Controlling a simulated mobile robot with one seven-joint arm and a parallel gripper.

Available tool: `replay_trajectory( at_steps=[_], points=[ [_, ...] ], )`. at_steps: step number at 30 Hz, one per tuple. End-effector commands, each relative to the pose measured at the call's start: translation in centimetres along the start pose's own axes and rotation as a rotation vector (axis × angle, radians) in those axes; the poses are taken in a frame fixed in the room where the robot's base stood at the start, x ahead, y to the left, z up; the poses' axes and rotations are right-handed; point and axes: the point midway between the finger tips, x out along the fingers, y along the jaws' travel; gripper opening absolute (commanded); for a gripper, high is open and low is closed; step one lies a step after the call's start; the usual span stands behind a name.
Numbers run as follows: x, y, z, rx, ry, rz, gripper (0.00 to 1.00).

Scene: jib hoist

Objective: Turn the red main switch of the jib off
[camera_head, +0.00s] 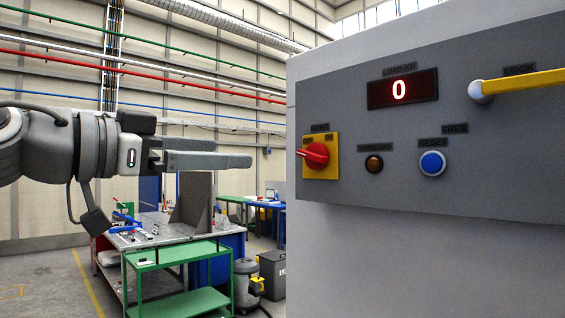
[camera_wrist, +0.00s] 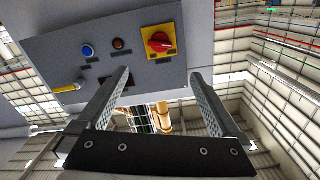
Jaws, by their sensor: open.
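The red main switch (camera_head: 314,155) is a red rotary knob on a yellow square plate (camera_head: 330,173) at the left end of the grey control panel. Labels above it read OFF and ON. The knob's pointed end aims left and a little up, toward the OFF side. The knob also shows in the wrist view (camera_wrist: 159,42), upside down, above and between the fingers. My gripper (camera_head: 245,161) is left of the switch, pointing right toward it, apart from it. In the wrist view my gripper (camera_wrist: 160,83) is open and empty, its two fingers spread.
The panel (camera_head: 500,180) also carries a load display (camera_head: 401,89) reading 0, an amber overload lamp (camera_head: 374,163), a blue reset button (camera_head: 432,163) and a yellow lock lever (camera_head: 525,82). A green cart (camera_head: 180,254) and workbench stand behind. Free air lies between gripper and panel.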

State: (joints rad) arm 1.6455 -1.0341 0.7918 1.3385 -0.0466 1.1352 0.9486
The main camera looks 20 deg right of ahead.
Motion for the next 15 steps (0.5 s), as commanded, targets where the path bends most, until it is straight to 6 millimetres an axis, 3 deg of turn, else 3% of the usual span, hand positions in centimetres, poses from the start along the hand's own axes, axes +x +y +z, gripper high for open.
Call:
replay_trajectory(
  at_steps=[5,15],
  points=[
    [1.3,0.0,-0.1,0.018,0.000,0.003,1.00],
    [8.3,0.1,-0.1,0.016,-0.001,0.005,1.00]
  ],
)
